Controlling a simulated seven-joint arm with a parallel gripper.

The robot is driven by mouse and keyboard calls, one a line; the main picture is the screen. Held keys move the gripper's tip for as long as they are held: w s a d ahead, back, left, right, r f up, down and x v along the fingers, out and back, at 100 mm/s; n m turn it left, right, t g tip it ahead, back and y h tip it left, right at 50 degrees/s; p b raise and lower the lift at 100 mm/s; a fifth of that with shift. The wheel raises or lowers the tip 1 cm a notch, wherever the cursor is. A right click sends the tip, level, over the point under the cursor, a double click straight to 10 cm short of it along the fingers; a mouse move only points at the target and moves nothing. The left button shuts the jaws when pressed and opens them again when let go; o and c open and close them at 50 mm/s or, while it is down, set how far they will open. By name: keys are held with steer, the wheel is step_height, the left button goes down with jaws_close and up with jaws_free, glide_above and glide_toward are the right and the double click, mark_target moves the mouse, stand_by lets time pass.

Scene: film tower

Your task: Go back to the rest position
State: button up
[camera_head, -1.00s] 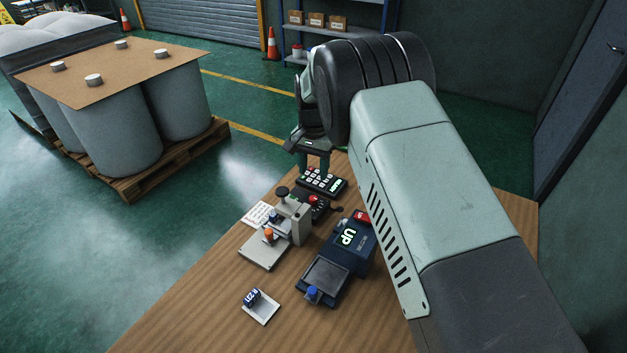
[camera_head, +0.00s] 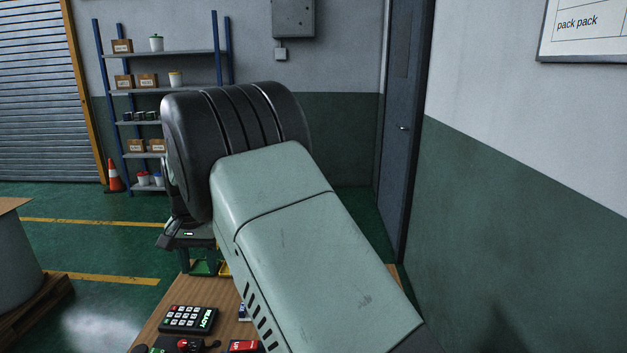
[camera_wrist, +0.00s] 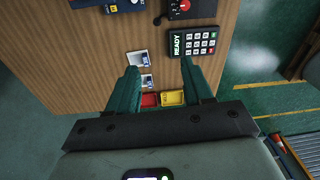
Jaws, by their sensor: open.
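My gripper (camera_head: 203,268) is open and empty in the head view, above the table's far end and beyond the keypad (camera_head: 188,319). Its body is partly hidden by my arm. In the wrist view both green fingers of my gripper (camera_wrist: 160,72) are spread apart with nothing held between them. The keypad (camera_wrist: 194,42) lies beside the right finger in that view, with a lit READY strip. The wooden table (camera_wrist: 75,50) shows below the fingers.
A red tray (camera_wrist: 149,99) and a yellow tray (camera_wrist: 172,97) sit near the table edge, partly hidden by my gripper. Two small white-and-blue items lie between the fingers' outlines. A red-knobbed device (camera_wrist: 182,8) stands near the keypad. Shelving (camera_head: 165,52) and a door (camera_head: 402,130) stand behind.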

steer(key=s+d+r+t, duration=0.1)
steer(key=s+d+r, duration=0.3)
steer(key=d+r, duration=0.7)
steer(key=s+d+r+t, duration=0.1)
steer(key=s+d+r, duration=0.3)
steer(key=d+r, duration=0.7)
steer(key=s+d+f+t, duration=0.1)
steer(key=s+d, duration=0.6)
steer(key=s, duration=0.3)
steer(key=s+d+f+t, duration=0.1)
steer(key=s+d+t, duration=0.1)
steer(key=s+d, duration=0.6)
steer(key=shift+s+d+f+m+h, duration=0.2)
steer(key=shift+s+f+m+h, duration=0.15)
steer(key=shift+s, duration=0.9)
